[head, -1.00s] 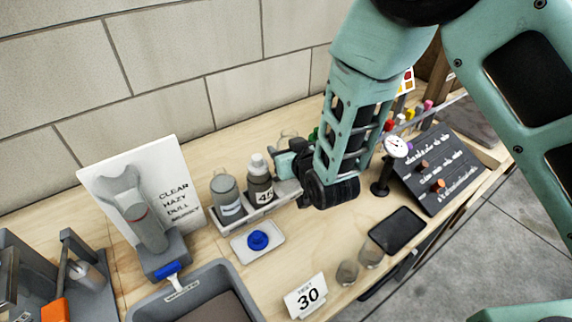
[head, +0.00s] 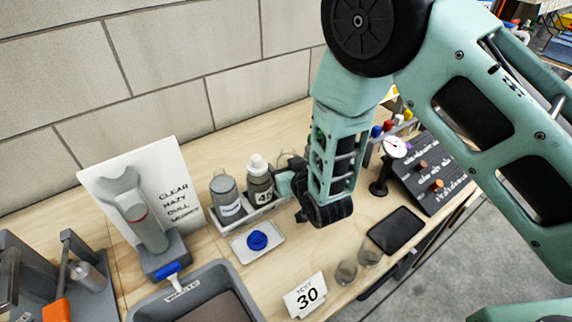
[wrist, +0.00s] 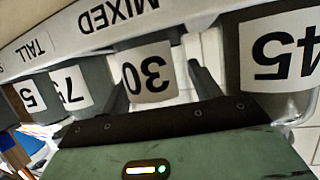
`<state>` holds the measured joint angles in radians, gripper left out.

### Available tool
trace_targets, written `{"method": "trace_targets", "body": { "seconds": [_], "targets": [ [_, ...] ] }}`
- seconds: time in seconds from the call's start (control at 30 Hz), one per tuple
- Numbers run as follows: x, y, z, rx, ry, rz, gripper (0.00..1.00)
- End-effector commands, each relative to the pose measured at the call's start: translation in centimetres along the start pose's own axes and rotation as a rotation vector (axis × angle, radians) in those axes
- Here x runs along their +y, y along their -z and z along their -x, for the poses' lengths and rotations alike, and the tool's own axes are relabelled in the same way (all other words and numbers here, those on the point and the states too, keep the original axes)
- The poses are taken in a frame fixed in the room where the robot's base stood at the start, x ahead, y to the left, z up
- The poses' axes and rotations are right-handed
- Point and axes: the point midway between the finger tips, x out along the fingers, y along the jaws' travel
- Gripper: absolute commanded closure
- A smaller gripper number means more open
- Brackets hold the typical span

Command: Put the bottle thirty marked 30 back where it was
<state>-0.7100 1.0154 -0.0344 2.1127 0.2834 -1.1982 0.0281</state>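The bottle marked 30 (wrist: 147,72) shows upside down in the wrist view, beside the rack edge (wrist: 92,28) labelled MIXED and TALL. My gripper (wrist: 162,88) has a finger on each side of this bottle, with a clear gap at the right finger, so it looks open around it. In the head view my gripper (head: 290,184) is at the right of the bottle marked 45 (head: 259,180), and the arm hides the bottle marked 30. The bottle marked 45 also shows at the right of the wrist view (wrist: 280,50).
A bottle marked 75 (wrist: 72,85) stands on the other side. A grey bottle (head: 225,195) stands left in the rack. A blue cap (head: 257,240) lies on a small tray. A TEST 30 card (head: 305,296), a dial gauge (head: 394,147) and a black pad (head: 395,231) are nearby.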

Motion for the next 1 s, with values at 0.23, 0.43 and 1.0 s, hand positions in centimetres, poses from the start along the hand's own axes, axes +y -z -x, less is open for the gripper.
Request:
{"method": "trace_targets", "body": {
  "seconds": [0.23, 0.43, 1.0],
  "targets": [
    [0.0, 0.2, 0.1, 0.000, 0.000, 0.000, 0.38],
    [0.0, 0.2, 1.9, -0.002, 0.000, 0.000, 0.38],
    [0.0, 0.2, 11.7, 0.000, 0.000, 0.000, 0.38]
  ]
}}
